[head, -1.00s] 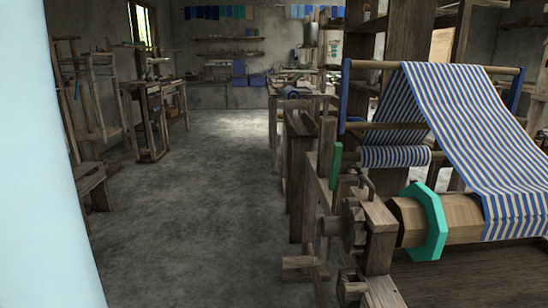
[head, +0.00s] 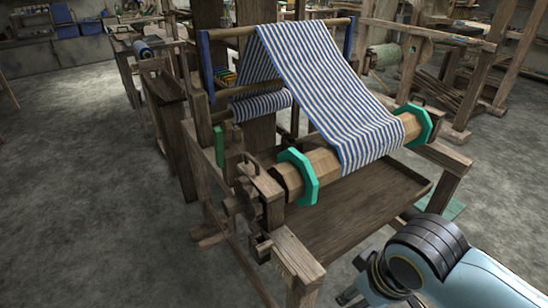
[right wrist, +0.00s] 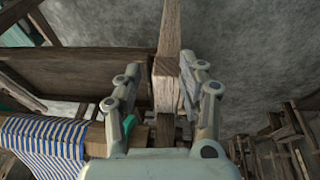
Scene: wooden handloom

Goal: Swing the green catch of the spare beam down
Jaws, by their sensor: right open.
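A small dark green upright piece (head: 220,146) stands on the left side of the loom, beside the lower striped roll (head: 262,105). I cannot tell whether it is the spare beam's catch. The front wooden beam (head: 325,162) carries striped cloth between two teal octagonal flanges (head: 298,178). My right gripper (head: 350,292) is low at the front right of the loom, partly cut off by the frame. In the right wrist view the gripper (right wrist: 167,72) is open, with a wooden post (right wrist: 166,72) showing between its fingers; contact is unclear. My left gripper is out of view.
The loom's front corner post (head: 298,262) and wooden tray (head: 350,215) stand close to my right arm. A rack with a pale green roll (head: 383,56) is at the back right. Open floor (head: 90,200) lies left.

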